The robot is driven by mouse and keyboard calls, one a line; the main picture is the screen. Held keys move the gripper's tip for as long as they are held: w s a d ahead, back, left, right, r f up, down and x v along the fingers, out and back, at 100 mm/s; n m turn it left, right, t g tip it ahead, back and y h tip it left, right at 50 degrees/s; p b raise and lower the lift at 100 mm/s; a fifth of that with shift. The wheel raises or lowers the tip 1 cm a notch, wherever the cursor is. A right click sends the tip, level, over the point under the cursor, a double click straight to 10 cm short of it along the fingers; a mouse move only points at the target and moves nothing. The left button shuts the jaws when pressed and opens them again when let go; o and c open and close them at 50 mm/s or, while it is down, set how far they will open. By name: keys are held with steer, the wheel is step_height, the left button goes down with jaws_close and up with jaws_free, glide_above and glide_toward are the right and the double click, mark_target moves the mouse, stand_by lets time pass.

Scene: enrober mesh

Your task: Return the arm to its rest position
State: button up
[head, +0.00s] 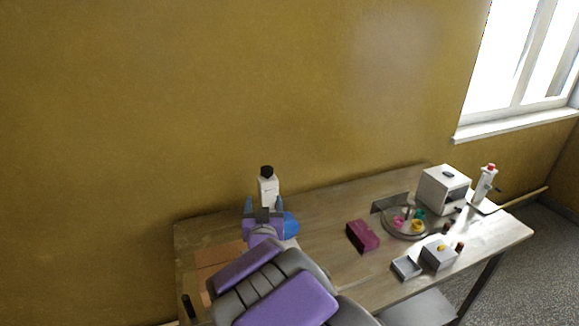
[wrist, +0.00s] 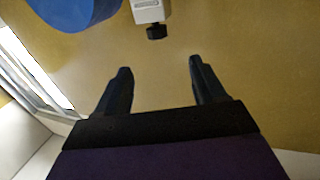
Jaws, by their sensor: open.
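My gripper (head: 264,206) is at the end of my purple and grey arm, which reaches over the left part of the wooden table (head: 325,212). In the wrist view my gripper (wrist: 160,78) has its two dark fingers wide apart with nothing between them. A white bottle with a black cap (head: 267,188) stands just beyond the fingers in the head view. In the wrist view the bottle (wrist: 148,12) shows at the top edge, apart from the fingers. My arm hides part of the table's left side.
A blue round object (head: 291,223) is right beside my gripper. A maroon box (head: 363,236), a round tray (head: 391,229) with colourful items, a small grey tray (head: 406,267), a grey box (head: 439,255) and a white box (head: 444,188) stand to the right. The yellow wall (head: 230,90) is behind.

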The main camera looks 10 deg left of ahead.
steer(key=s+d+f+m+g+h, duration=0.1)
steer(key=s+d+f+g, duration=0.1)
steer(key=s+d+g, duration=0.45)
steer(key=s+d+f+g+h, duration=0.1)
steer(key=s+d+f+g, duration=0.25)
steer(key=d, duration=0.65)
steer(key=s+d+g, duration=0.3)
steer(key=s+d, duration=0.2)
steer(key=s, duration=0.6)
steer(key=s+d+m+g+h, duration=0.1)
steer(key=s+d+g, duration=0.2)
steer(key=s, duration=0.8)
steer(key=s+d+r+g+h, duration=0.1)
steer(key=s+d+g, duration=0.2)
steer(key=s+d, duration=0.3)
steer(key=s, duration=0.5)
steer(key=shift+s+d+m, duration=0.15)
steer(key=shift+d+m, duration=0.15)
steer(key=shift+d, duration=0.1)
steer(key=shift+a, duration=0.15)
